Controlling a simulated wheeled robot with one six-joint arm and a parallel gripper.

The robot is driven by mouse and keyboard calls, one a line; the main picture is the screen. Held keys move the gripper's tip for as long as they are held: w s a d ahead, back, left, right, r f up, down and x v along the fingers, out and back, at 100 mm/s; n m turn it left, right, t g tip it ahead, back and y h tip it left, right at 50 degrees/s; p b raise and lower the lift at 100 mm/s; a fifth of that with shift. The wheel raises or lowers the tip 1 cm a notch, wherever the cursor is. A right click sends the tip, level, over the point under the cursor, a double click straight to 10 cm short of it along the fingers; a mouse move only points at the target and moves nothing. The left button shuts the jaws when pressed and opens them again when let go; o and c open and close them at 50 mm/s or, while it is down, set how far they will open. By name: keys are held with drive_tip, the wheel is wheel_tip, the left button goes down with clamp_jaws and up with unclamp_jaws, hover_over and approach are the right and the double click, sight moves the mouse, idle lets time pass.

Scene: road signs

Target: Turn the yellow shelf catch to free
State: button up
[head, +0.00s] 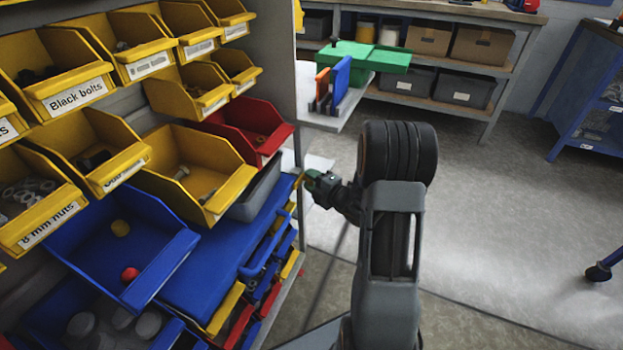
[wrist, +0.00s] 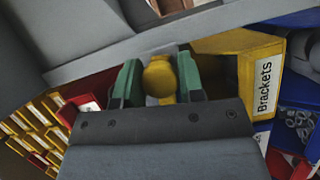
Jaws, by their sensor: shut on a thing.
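The yellow shelf catch (wrist: 160,80) shows in the wrist view as a rounded yellow knob against the grey shelf frame. My gripper (wrist: 159,82) has green fingers, one on each side of the knob, and is shut on it. In the head view my gripper (head: 312,182) is at the right edge of the bin rack, beside a small yellow piece (head: 298,180) that is mostly hidden. I cannot tell from these views which way the catch is turned.
Yellow bins (head: 75,85), a red bin (head: 250,135) and a blue bin (head: 120,245) fill the rack at left. A yellow "Brackets" bin (wrist: 262,72) is close to my gripper. A small shelf (head: 330,118) juts out above it. Open floor (head: 500,220) lies to the right.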

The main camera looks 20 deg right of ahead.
drive_tip(key=m+p, duration=0.1)
drive_tip(key=m+g+p, duration=0.1)
drive_tip(key=m+p, duration=0.1)
drive_tip(key=shift+r+g, duration=0.25)
drive_tip(key=shift+g, duration=0.05)
drive_tip(key=m+g+p, duration=0.2)
drive_tip(key=m+p, duration=0.1)
drive_tip(key=p, duration=0.2)
drive_tip(key=shift+y, duration=0.4)
drive_tip(key=m+g+y+p, duration=0.1)
drive_tip(key=m+p, duration=0.2)
drive_tip(key=p, duration=0.2)
drive_tip(key=m+g+p, duration=0.1)
drive_tip(key=p, duration=0.1)
drive_tip(key=m+y+p, duration=0.1)
drive_tip(key=shift+f+m+g+p, duration=0.2)
drive_tip(key=shift+m+g+p, duration=0.1)
drive_tip(key=shift+g+p, duration=0.1)
drive_tip(key=o, duration=0.9)
drive_tip(key=p+v, duration=0.2)
drive_tip(key=v, duration=1.1)
drive_tip(key=shift+s+d, duration=0.2)
drive_tip(key=shift+d, duration=0.2)
